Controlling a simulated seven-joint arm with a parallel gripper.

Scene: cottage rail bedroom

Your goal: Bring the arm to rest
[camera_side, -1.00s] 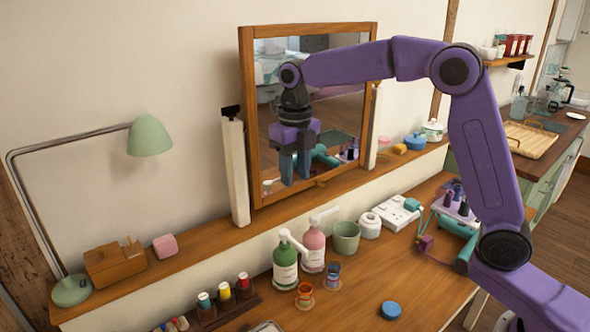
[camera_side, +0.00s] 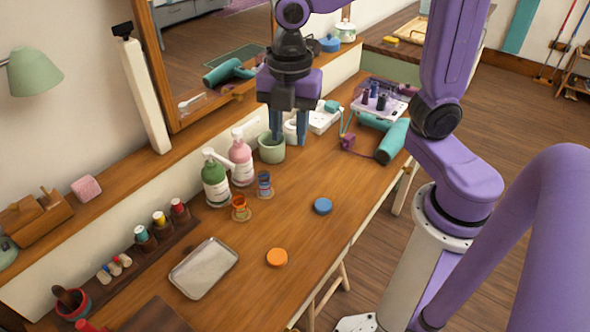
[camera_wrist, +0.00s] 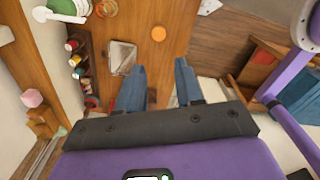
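My gripper (camera_side: 289,132) hangs fingers-down above the wooden table (camera_side: 300,218). In the side view its blue fingers overlap the green cup (camera_side: 271,149) and the white jar behind; I cannot tell its exact height. In the wrist view my gripper (camera_wrist: 158,88) has its two blue fingers apart, with nothing between them. The upper part of my arm runs out of the top of the side view.
A metal tray (camera_side: 204,267), a blue lid (camera_side: 323,205) and an orange lid (camera_side: 277,257) lie on the table. A framed mirror (camera_side: 157,60) stands behind.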

